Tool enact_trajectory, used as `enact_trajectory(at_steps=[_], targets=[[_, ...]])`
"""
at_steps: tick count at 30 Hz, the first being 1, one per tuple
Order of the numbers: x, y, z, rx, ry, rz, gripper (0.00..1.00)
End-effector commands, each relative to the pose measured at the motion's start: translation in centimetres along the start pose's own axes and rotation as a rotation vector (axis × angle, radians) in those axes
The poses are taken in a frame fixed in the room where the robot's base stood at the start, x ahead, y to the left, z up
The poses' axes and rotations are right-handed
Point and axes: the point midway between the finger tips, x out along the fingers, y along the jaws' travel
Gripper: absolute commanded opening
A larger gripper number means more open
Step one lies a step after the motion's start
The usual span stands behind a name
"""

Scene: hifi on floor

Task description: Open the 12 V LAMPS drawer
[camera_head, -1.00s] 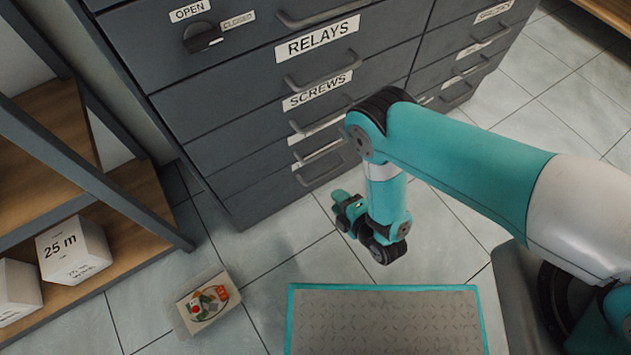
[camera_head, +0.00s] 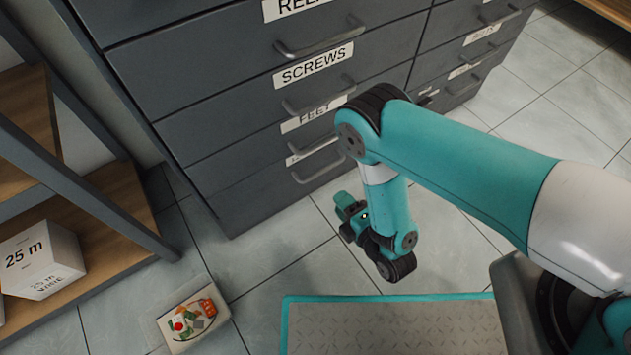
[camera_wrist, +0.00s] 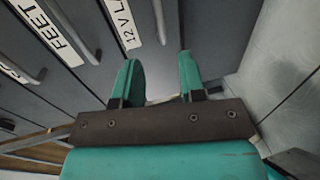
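The 12 V LAMPS drawer is the bottom one of the left stack in the grey cabinet, and it is closed. Its label (camera_wrist: 126,22) shows in part in the wrist view, reading "12 V L". Its handle (camera_head: 318,172) is a grey bar, which also shows in the wrist view (camera_wrist: 160,20) ahead of my fingers. In the head view its label is mostly hidden behind the handle above. My gripper (camera_wrist: 159,64) is open and empty, its teal fingers apart. In the head view my gripper (camera_head: 345,203) is low, just right of the handle and apart from it.
Above are the closed FEET (camera_head: 313,114) and SCREWS (camera_head: 313,65) drawers. A wooden shelf unit (camera_head: 110,195) with a white 25 m box (camera_head: 40,258) stands at the left. A small box with a colourful picture (camera_head: 194,314) lies on the tiled floor. Floor right of the cabinet is clear.

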Motion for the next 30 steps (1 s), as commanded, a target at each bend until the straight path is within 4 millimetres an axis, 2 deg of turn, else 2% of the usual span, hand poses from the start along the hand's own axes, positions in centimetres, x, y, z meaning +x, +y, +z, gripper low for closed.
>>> enact_trajectory(at_steps=[1,8,15,21,25,30], targets=[[0.4,-0.8,0.0,0.0,0.0,0.001,0.37],[0.9,-0.7,0.0,0.001,0.0,0.001,0.37],[6.3,-0.3,0.1,0.001,-0.001,0.006,0.37],[10.0,-0.2,0.1,0.001,-0.001,0.003,0.37],[11.5,-0.1,0.1,0.002,-0.002,0.002,0.37],[12.2,0.0,0.1,0.0,0.0,0.0,0.37]])
